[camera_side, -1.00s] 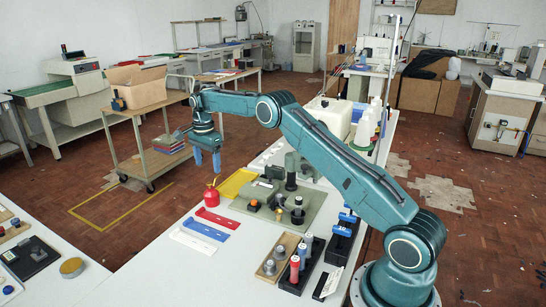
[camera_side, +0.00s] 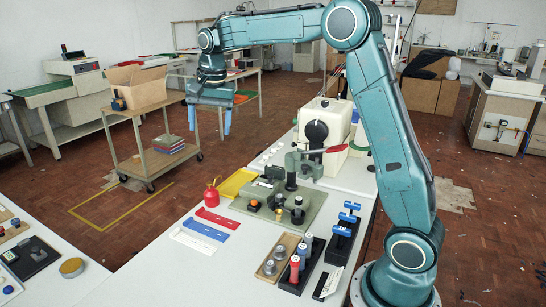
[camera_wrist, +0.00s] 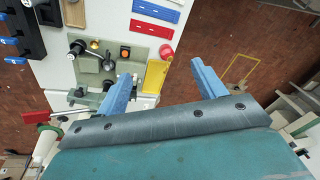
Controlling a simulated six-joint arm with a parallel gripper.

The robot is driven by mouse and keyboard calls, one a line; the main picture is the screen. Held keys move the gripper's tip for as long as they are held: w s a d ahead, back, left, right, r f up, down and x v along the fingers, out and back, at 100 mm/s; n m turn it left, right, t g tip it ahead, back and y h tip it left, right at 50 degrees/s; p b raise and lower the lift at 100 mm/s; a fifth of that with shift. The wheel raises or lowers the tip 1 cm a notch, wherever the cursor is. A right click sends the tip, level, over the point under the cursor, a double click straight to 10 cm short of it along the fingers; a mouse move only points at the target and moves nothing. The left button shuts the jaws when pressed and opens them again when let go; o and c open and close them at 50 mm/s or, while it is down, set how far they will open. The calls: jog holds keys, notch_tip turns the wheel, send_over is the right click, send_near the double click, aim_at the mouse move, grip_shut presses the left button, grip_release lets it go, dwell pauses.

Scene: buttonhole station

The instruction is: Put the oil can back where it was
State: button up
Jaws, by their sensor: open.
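The red oil can (camera_side: 211,194) stands upright on the white table, just left of the yellow tray (camera_side: 233,184) and behind the red strip. In the wrist view the oil can (camera_wrist: 166,52) shows from above, beside the end of the yellow tray (camera_wrist: 155,77). My gripper (camera_side: 209,128) is high above the table's far left edge, well clear of the can. In the wrist view its two blue fingers (camera_wrist: 160,85) are spread wide with nothing between them.
A green machine plate (camera_side: 280,205) with levers is right of the tray. Red (camera_side: 217,218), blue (camera_side: 205,229) and white (camera_side: 192,240) strips lie in front of the can. A cream sewing machine (camera_side: 325,130) stands behind. A black stamp rack (camera_side: 302,262) is near the front.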

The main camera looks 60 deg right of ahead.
jog(key=s+a+r+n, duration=0.3)
jog(key=s+a+r, duration=0.1)
jog(key=s, duration=0.4)
jog(key=s+a+f+n+t, duration=0.1)
jog(key=s+a+n, duration=0.1)
jog(key=s, duration=0.6)
jog(key=s+a+f+n+t, duration=0.1)
jog(key=s+n, duration=0.3)
jog(key=s, duration=0.4)
jog(key=s+a+f+n+t, duration=0.1)
jog(key=s+a+f+n, duration=0.2)
jog(key=s, duration=0.5)
jog(key=shift+s+f, duration=0.15)
